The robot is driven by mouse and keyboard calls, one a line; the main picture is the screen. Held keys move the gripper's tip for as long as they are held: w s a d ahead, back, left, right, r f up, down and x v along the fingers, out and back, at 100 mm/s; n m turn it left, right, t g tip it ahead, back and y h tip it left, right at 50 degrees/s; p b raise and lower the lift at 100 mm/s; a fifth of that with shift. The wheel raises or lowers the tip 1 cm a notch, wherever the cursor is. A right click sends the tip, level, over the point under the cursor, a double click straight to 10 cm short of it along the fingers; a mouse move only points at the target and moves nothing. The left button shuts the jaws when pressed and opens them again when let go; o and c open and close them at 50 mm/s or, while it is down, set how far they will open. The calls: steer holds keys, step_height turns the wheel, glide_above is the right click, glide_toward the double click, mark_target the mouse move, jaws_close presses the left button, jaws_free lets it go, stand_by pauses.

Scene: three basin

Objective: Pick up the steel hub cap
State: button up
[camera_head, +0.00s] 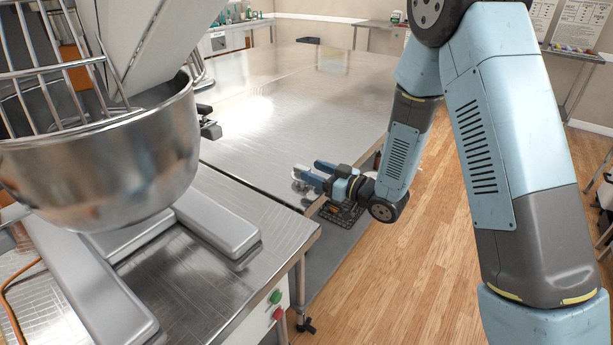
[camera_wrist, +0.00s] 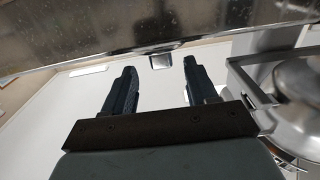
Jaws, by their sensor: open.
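A small grey metal piece (camera_wrist: 161,61) shows between and beyond my fingertips in the wrist view, against the edge of a shiny steel surface. It may be the steel hub cap, but its shape is too small to be sure. In the head view a small silvery thing (camera_head: 299,184) sits by my fingertips at the table's near edge, partly hidden by the fingers. My gripper (camera_head: 306,167) is open, held low over that edge and pointing left. In the wrist view my gripper (camera_wrist: 160,65) has its two dark fingers well apart with nothing gripped.
A large steel mixer bowl (camera_head: 110,165) and its base stand on the near-left bench. The long steel table (camera_head: 300,100) is mostly clear. A dark rack (camera_head: 342,213) lies below my gripper. Wooden floor (camera_head: 420,270) is open to the right.

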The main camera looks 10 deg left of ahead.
mark_target(302, 167)
steer(key=shift+x, duration=2.35)
steer(key=shift+s+a+f, duration=0.1)
steer(key=shift+s, duration=0.15)
jaws_close()
